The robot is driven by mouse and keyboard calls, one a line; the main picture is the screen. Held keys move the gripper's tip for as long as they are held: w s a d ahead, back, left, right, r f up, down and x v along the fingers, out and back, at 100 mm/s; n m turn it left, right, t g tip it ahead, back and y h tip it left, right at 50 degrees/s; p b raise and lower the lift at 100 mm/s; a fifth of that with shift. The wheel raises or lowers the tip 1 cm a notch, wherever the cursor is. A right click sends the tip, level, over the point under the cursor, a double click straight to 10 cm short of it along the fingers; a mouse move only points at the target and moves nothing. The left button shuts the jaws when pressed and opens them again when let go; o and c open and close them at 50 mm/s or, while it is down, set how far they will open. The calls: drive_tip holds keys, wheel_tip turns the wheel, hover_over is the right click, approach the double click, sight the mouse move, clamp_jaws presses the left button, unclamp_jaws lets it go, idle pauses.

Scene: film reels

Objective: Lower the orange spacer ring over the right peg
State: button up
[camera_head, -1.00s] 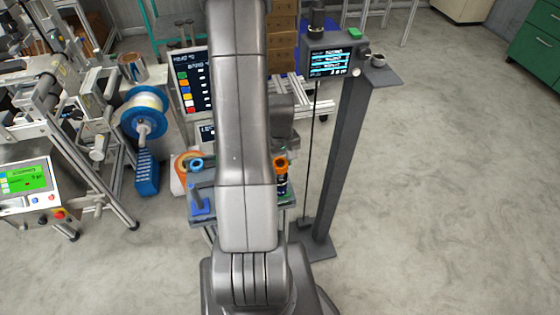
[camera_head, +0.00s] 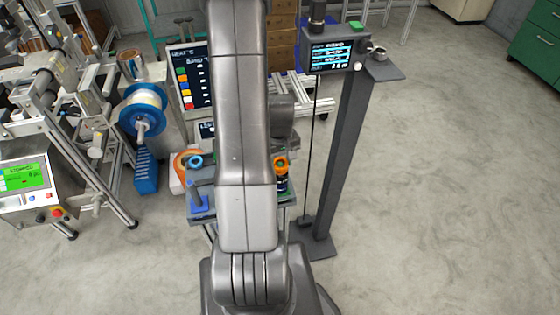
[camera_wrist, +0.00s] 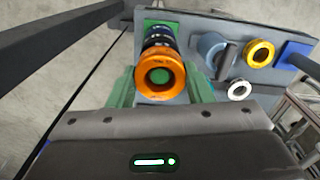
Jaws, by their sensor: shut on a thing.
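The orange spacer ring (camera_wrist: 136,80) is between the green fingers of my gripper (camera_wrist: 160,88) in the wrist view, and my gripper is shut on it. A round greenish peg end shows through the ring's hole. A stack of dark rings (camera_wrist: 159,40) sits just behind the orange ring, on a green base. How far the ring is down the peg, I cannot tell. In the head view the orange ring (camera_head: 281,162) shows right of my arm, above the dark stack (camera_head: 282,184). My arm hides most of my gripper there.
A gold ring (camera_wrist: 269,53), a blue round part (camera_wrist: 208,42) and a white ring (camera_wrist: 240,97) are to the right in the wrist view. A dark post (camera_head: 347,150) with a screen stands right of the stand. A machine with a reel (camera_head: 158,99) is left. Floor at right is clear.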

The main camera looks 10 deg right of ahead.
drive_tip(key=shift+f+b, duration=0.55)
drive_tip(key=shift+f, duration=0.15)
drive_tip(key=o, duration=1.1)
drive_tip(key=shift+r, duration=0.1)
wheel_tip(320, 180, up, 14)
drive_tip(key=shift+f+p, duration=0.15)
drive_tip(key=shift+p, duration=0.7)
wheel_tip(320, 180, down, 14)
drive_tip(key=shift+r+b, duration=0.1)
drive_tip(key=shift+b, duration=0.7)
